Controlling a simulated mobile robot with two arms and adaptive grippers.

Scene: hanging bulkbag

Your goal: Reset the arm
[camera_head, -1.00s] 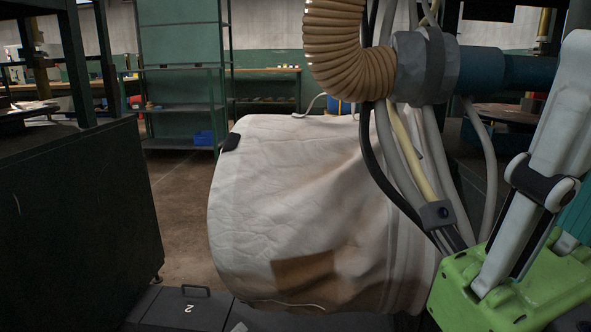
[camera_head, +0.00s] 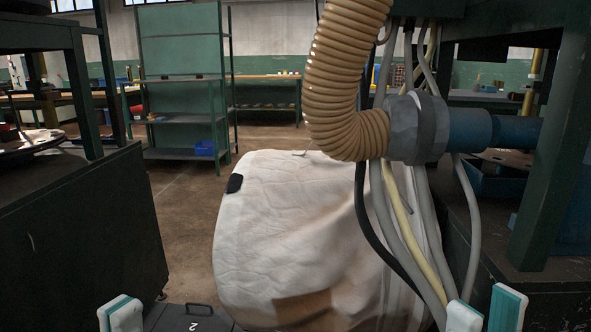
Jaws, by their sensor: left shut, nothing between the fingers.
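The tips of my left gripper (camera_head: 120,314) show at the bottom left edge, white and teal, close together with nothing between them. My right gripper (camera_head: 486,312) shows at the bottom right edge, with two white and teal fingertips apart and nothing visible between them. The rest of both arms is below the picture. The white bulk bag (camera_head: 285,225) hangs in the middle, between and beyond the grippers. It has a brown patch near its bottom and a black piece at its upper left. Both grippers look apart from it.
A ribbed tan hose (camera_head: 340,85) and several cables (camera_head: 395,205) hang before the bag's right side. A dark cabinet (camera_head: 85,235) stands left. A dark box marked 2 (camera_head: 187,317) lies low. A green shelf (camera_head: 182,75) and open floor (camera_head: 190,195) are behind.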

